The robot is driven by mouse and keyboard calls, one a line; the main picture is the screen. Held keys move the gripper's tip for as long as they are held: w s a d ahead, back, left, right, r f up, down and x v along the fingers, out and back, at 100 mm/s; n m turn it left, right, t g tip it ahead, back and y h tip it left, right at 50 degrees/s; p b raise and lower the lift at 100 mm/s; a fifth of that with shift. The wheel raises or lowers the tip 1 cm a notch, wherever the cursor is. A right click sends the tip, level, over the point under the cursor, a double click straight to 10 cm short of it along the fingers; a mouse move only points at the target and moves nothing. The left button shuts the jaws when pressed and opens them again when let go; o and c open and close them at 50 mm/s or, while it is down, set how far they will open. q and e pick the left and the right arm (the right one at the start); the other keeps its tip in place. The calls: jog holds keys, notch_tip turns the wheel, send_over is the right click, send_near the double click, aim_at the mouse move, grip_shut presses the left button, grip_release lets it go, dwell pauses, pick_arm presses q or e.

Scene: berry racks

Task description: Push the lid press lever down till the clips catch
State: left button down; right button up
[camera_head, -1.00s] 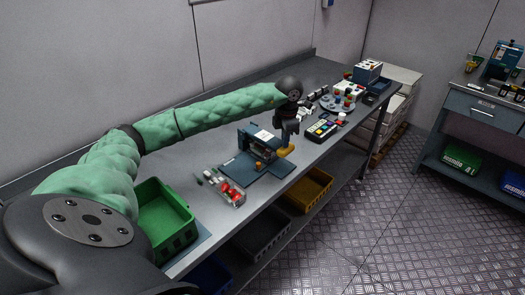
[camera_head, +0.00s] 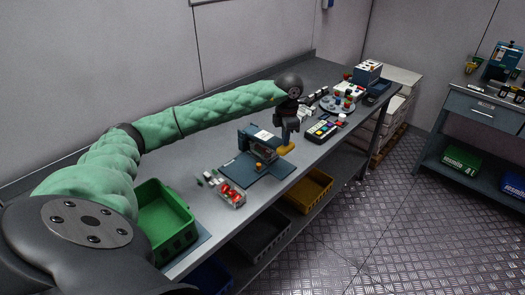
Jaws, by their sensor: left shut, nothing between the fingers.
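The lid press (camera_head: 250,141) is a blue-grey device with a white label, standing on a flat blue base plate (camera_head: 240,173) in the middle of the bench. A yellow lever end (camera_head: 286,149) sticks out at its right side. My left gripper (camera_head: 286,140) is shut and empty, pointing down directly above the yellow lever end. It looks to be touching it, but the contact is too small to be sure. The clips cannot be made out. My right gripper is out of view.
A clear punnet with red berries (camera_head: 233,196) lies in front of the press. A green crate (camera_head: 163,208) stands at the near left. A keypad device (camera_head: 322,129) and a round rack (camera_head: 337,104) stand further right. Bins sit under the bench (camera_head: 215,159).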

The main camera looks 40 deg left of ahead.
pick_arm(q)
notch_tip(320, 180, up, 7)
jog(key=p, duration=0.1)
jog(key=shift+r+p, duration=0.2)
jog(key=shift+p, duration=0.1)
dwell(0.5)
dwell(0.5)
